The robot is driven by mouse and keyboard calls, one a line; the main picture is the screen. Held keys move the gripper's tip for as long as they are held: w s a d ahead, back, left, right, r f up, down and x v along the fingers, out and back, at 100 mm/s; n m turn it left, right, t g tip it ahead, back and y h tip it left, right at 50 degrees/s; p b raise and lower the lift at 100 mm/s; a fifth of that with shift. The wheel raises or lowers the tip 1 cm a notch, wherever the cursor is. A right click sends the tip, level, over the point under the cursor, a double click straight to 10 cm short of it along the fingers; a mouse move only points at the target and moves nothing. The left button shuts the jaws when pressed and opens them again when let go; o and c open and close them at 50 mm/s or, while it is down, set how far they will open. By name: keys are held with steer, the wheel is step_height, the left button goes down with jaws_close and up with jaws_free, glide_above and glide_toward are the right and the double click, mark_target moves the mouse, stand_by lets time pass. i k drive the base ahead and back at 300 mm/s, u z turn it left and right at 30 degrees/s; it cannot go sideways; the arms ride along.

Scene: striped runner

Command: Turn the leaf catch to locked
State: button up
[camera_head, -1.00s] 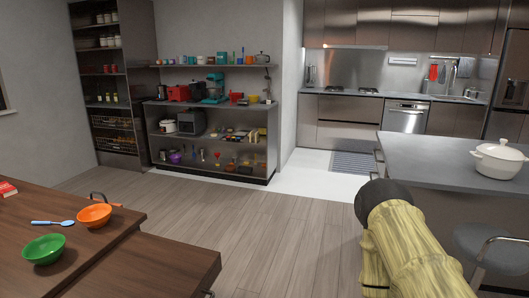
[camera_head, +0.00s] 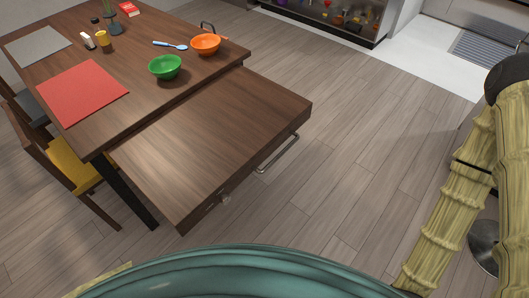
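The dining table's wooden leaf (camera_head: 215,125) sticks out from the table's front end, a little lower than the main top. A small light metal fitting (camera_head: 225,199) on the leaf's front edge looks like the leaf catch. It is too small to tell which way it is turned. A metal bar handle (camera_head: 279,154) is on the same edge, to its right. My arm shows at the right side of the view, well apart from the leaf. My gripper is out of view.
The table top (camera_head: 120,55) holds a green bowl (camera_head: 165,67), an orange bowl (camera_head: 206,44), a blue spoon (camera_head: 170,45) and a red placemat (camera_head: 82,92). A chair with a yellow seat (camera_head: 72,165) stands at the left. The wooden floor (camera_head: 350,140) right of the leaf is clear.

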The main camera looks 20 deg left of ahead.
mark_target(225, 198)
steer(key=z, duration=0.1)
steer(key=k, duration=1.2)
steer(key=u, duration=1.25)
